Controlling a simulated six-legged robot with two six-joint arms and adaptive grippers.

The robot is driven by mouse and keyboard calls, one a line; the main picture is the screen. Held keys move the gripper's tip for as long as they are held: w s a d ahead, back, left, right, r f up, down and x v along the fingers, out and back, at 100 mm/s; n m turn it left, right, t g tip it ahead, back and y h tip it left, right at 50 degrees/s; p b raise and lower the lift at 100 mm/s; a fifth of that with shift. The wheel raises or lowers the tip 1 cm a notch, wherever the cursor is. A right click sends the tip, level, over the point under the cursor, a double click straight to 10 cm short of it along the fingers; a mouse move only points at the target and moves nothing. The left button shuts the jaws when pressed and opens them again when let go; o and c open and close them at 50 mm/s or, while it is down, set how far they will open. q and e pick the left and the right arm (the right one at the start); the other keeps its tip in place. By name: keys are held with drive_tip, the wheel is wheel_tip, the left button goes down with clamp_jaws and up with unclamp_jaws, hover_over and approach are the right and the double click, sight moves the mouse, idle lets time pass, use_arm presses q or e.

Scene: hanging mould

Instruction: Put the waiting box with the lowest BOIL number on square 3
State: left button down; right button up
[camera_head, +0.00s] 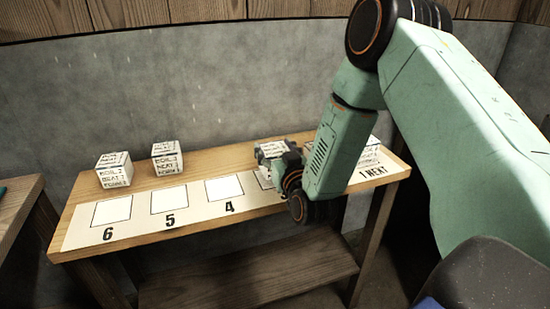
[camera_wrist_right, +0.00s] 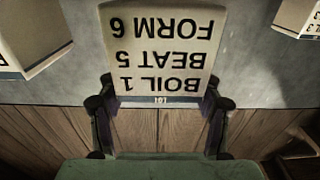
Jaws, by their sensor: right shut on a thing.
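My right gripper (camera_head: 283,168) is shut on a white box (camera_head: 271,147), at or just behind square 3 (camera_head: 264,181), which is mostly hidden. I cannot tell whether the box touches the table. In the right wrist view the gripper (camera_wrist_right: 158,103) has a finger on each side of this box (camera_wrist_right: 165,50); its upside-down face reads BOIL 1, BEAT 5, FORM 6. Two more white boxes stand at the back left: one (camera_head: 114,170) seems to read BOIL 2, the other (camera_head: 167,158) has print too small to read surely. My left gripper is out of view.
The wooden table (camera_head: 215,166) has a white strip of numbered squares along its front. Squares 6 (camera_head: 112,211), 5 (camera_head: 169,200) and 4 (camera_head: 224,188) are empty. Another box (camera_head: 371,143) shows partly behind my right arm near square 1. A grey wall stands behind.

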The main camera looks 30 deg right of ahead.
drive_tip(key=shift+a+f, duration=0.2)
drive_tip(key=shift+f, duration=0.55)
drive_tip(key=shift+w+a+f, duration=0.1)
drive_tip(key=shift+w+f, duration=0.05)
drive_tip(key=shift+f, duration=0.05)
drive_tip(key=shift+w, duration=0.1)
drive_tip(key=shift+d, duration=0.3)
drive_tip(key=shift+s+f, duration=0.1)
drive_tip(key=shift+s, duration=0.1)
drive_tip(key=o, duration=1)
drive_tip(key=shift+a, duration=0.15)
drive_tip(key=o, duration=0.4)
drive_tip(key=shift+w+f, duration=0.15)
drive_tip(key=shift+r, duration=0.25)
